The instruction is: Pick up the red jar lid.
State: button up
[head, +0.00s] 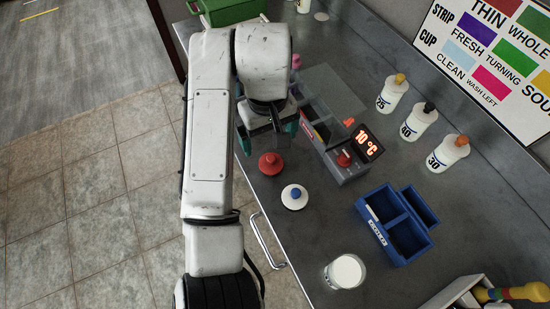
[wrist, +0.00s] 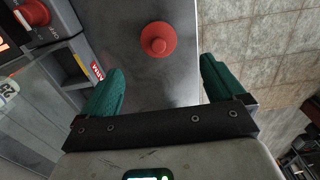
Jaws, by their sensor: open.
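The red jar lid (head: 270,163) is a round disc with a knob on top. It lies on the grey counter near its left edge, just below my gripper (head: 268,128) in the head view. In the wrist view the red lid (wrist: 158,40) shows beyond the fingertips, roughly between their lines. My gripper (wrist: 160,80) has green fingers spread wide apart with nothing between them. The lid is apart from both fingers.
A white lid with a blue knob (head: 294,197) lies near the red one. A device with a 10 °C display (head: 345,155) stands to the right. A blue divided caddy (head: 398,224), a glass of white liquid (head: 345,272) and several white bottles (head: 448,152) stand farther off.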

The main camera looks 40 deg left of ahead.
aim_at(271, 158)
notch_tip(271, 158, down, 4)
jog(key=shift+r, duration=0.15)
jog(key=shift+d+f, duration=0.2)
jog(key=shift+f, duration=2.45)
jog(key=shift+c, duration=0.4)
jog(key=c, duration=1)
